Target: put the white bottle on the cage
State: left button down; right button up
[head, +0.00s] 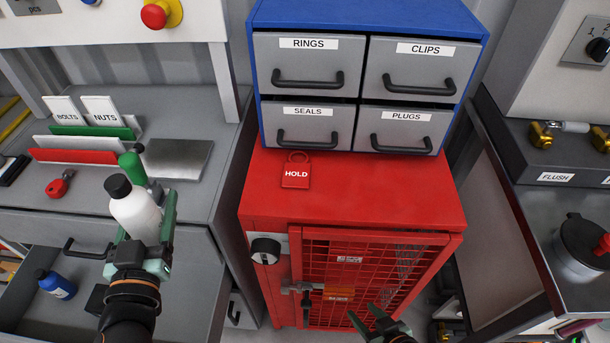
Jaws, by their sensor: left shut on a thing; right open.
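The white bottle (136,215) with a black cap is upright in my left gripper (147,222), in front of the left workbench. The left gripper is shut on it. The cage (350,267) is a red cabinet with a mesh door in the middle of the view. Its red top (400,182) carries a blue drawer unit at the back, with a free strip in front. My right gripper (372,318) is open and empty at the bottom, low in front of the cage door. It is partly cut off by the frame edge.
A red HOLD tag (296,174) lies on the cage top. The blue drawer unit (367,12) stands behind. A blue bottle (55,284) lies in an open drawer.

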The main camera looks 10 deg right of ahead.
aim_at(323, 196)
jog(key=l+u, duration=0.2)
jog(key=l, duration=1.1)
jog(key=k, duration=0.05)
